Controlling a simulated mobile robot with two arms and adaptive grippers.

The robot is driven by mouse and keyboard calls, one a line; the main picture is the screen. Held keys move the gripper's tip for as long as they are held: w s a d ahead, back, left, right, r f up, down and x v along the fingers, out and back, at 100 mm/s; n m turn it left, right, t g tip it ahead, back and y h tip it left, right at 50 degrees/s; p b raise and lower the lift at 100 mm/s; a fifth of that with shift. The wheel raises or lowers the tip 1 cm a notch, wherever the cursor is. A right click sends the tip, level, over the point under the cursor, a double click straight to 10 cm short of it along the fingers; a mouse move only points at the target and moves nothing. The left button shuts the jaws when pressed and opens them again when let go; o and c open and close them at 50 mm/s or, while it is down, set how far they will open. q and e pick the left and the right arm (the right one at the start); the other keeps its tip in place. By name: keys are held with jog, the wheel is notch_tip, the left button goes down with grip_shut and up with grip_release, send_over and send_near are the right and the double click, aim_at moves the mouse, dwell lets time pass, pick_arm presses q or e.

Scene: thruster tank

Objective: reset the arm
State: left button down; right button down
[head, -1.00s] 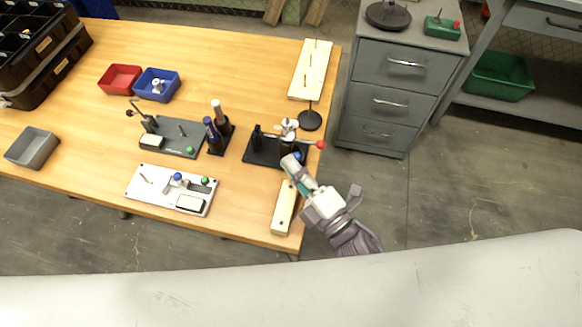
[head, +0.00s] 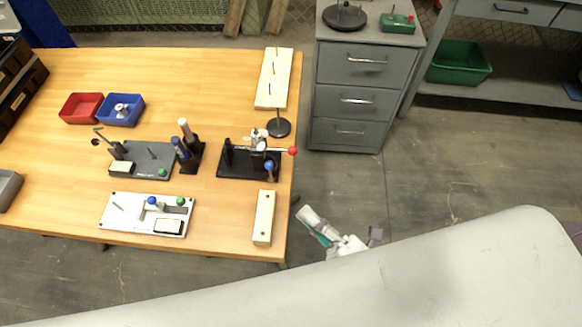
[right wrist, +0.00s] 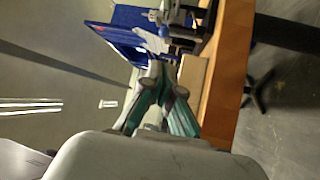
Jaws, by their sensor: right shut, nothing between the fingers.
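My right gripper (head: 308,216) is off the right edge of the wooden table (head: 225,220), over the floor, apart from everything on the table. Its fingers are shut and empty. In the right wrist view the shut fingers (right wrist: 158,98) point toward the table's edge and a wooden block. My left gripper is not in view. The black fixture with a red-tipped lever (head: 245,163) stands near the table's right edge, and the pale wooden block (head: 264,218) lies in front of it.
A grey drawer cabinet (head: 362,95) stands right of the table. Red (head: 82,108) and blue (head: 121,110) bins, a grey fixture (head: 142,160), a white fixture board (head: 147,214) and a peg board (head: 273,78) are on the table.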

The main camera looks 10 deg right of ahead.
jog(key=s+d+f+m+g+h+p, duration=0.1)
jog(key=d+f+m+g+h, duration=0.2)
jog(key=f, duration=0.7)
jog(key=d+f+m+g+h, duration=0.15)
jog(key=f+m, duration=0.35)
jog(key=f, duration=0.5)
jog(key=s+d+f+m+g+h+p, duration=0.15)
jog(key=f+m+h, duration=0.25)
jog(key=f, duration=0.5)
jog(key=s+d+f+m+g+h, duration=0.1)
jog(key=s+d+f+m+g, duration=0.1)
jog(key=s+f, duration=0.3)
jog(key=s+d+f+m+g, duration=0.3)
jog(key=s+f+g, duration=0.1)
jog(key=s+f, duration=0.2)
jog(key=s+d+f+m+g+h+p, duration=0.1)
jog(key=s+d+f+m+g, duration=0.1)
jog(key=s+f, duration=0.4)
jog(key=shift+s+d+f+m+g+h, duration=0.25)
jog(key=shift+s+d+m+g+h, duration=0.15)
jog(key=shift+s+m+g, duration=0.5)
